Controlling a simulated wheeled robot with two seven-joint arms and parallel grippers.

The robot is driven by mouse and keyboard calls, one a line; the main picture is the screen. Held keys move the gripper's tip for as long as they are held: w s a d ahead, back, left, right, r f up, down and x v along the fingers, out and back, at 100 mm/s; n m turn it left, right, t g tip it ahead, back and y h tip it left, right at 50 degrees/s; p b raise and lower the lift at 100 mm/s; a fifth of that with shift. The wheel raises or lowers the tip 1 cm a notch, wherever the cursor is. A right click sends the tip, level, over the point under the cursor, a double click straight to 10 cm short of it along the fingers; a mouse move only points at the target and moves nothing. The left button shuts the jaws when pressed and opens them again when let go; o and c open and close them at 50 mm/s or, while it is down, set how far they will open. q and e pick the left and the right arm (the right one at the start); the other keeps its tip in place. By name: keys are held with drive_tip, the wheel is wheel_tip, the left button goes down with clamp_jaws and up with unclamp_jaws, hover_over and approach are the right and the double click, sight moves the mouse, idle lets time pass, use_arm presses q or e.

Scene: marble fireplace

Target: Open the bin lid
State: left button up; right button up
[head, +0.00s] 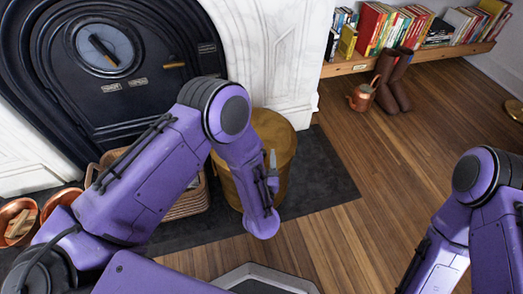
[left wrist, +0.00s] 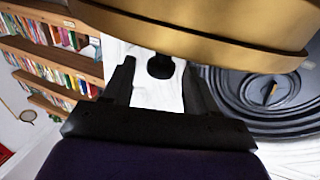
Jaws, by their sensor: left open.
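The bin (head: 285,135) is a round, gold-coloured can on the dark hearth, partly hidden behind my left arm in the head view. In the left wrist view the bin (left wrist: 200,30) fills the top, with its gold rim close to the fingers. My left gripper (left wrist: 159,66) is open, its two dark fingers spread apart. A dark knob-like part (left wrist: 160,67) shows between them by the gold rim; I cannot tell whether either finger touches it. In the head view my left fingers are not clear. My right arm stands at the right edge, its gripper out of frame.
A wicker basket (head: 187,204) stands left of the bin, near the black fireplace (head: 120,75). A low bookshelf (head: 435,50) is at the back right, with a copper watering can (head: 361,97) and brown boots (head: 392,85) by it.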

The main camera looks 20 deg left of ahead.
use_arm(q)
drive_tip(key=shift+b+x, duration=0.35)
drive_tip(key=shift+x, duration=1.8)
